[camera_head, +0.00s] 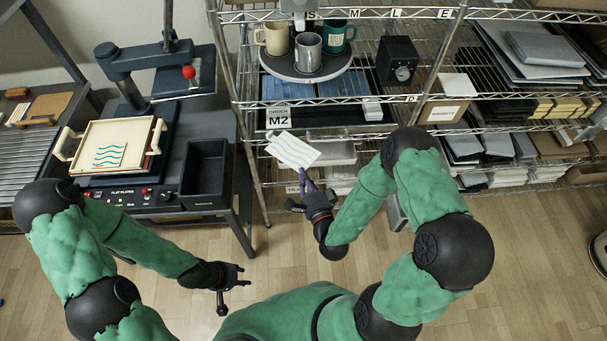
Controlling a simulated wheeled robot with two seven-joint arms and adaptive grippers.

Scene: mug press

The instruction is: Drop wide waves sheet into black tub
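A white sheet (292,150) with faint pale wavy lines is held up in front of the shelf rack. My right gripper (304,174) is at its lower edge and appears shut on it. Another wave print, with teal waves (110,155), lies on the cream press tray at left; I cannot tell which print counts as the wide one. The black tub (205,172) stands on the press table, left of the held sheet, and looks empty. My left gripper (243,275) is low in front of the table, empty, with its fingers apart.
The heat press (155,65) with a red knob stands behind the tub. The wire rack has a round tray (304,70) with several mugs, an M2 order card (278,117), and a dark box (396,62). Floor between table and rack is clear.

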